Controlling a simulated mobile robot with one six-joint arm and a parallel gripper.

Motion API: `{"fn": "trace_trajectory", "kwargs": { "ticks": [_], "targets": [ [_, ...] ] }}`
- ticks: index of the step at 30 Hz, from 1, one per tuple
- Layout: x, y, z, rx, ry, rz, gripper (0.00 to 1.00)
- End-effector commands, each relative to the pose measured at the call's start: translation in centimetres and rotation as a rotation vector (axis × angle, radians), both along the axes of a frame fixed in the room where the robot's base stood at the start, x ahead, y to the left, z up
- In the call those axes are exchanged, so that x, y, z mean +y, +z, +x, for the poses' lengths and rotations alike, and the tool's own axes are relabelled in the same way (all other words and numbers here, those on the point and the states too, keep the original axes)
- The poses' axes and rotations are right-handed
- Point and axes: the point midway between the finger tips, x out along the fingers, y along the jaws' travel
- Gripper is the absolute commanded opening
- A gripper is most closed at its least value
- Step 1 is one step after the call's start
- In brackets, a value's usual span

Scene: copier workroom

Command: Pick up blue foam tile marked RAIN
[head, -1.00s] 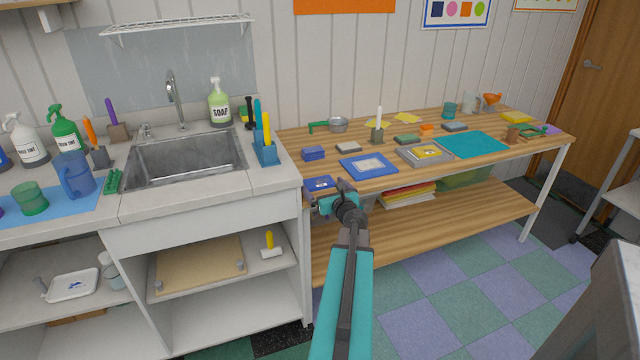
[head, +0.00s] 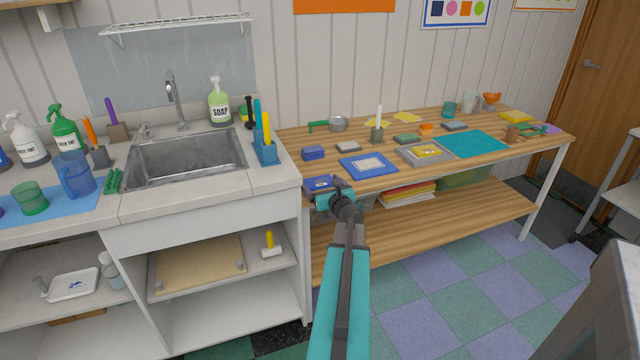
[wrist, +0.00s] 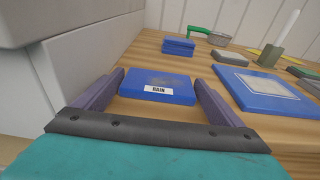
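The blue foam tile marked RAIN (wrist: 158,80) lies flat at the near left end of the wooden table. Its white RAIN label faces me in the wrist view. In the head view the tile (head: 318,183) is partly hidden by my gripper (head: 326,194). In the wrist view my gripper (wrist: 157,88) is open, with one finger on each side of the tile. Only narrow gaps, if any, show between the fingers and the tile's sides; I cannot tell whether they touch it.
A blue-framed panel (head: 368,166) lies to the right of the tile, and a blue block (head: 313,153) lies behind it. The sink counter (head: 210,190) stands close on the left. A green-handled strainer (head: 338,124) and several small things lie farther back.

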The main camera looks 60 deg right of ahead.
Motion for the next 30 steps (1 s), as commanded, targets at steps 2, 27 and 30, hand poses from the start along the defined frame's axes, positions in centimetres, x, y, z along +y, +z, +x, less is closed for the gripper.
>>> {"fn": "trace_trajectory", "kwargs": {
  "ticks": [2,27,30],
  "targets": [
    [0.0,0.0,0.0,0.0,0.0,0.0,0.76],
    [0.1,3.9,-0.3,0.0,-0.001,-0.002,0.64],
    [0.5,3.7,-2.5,0.0,-0.003,0.0,0.64]
  ]
}}
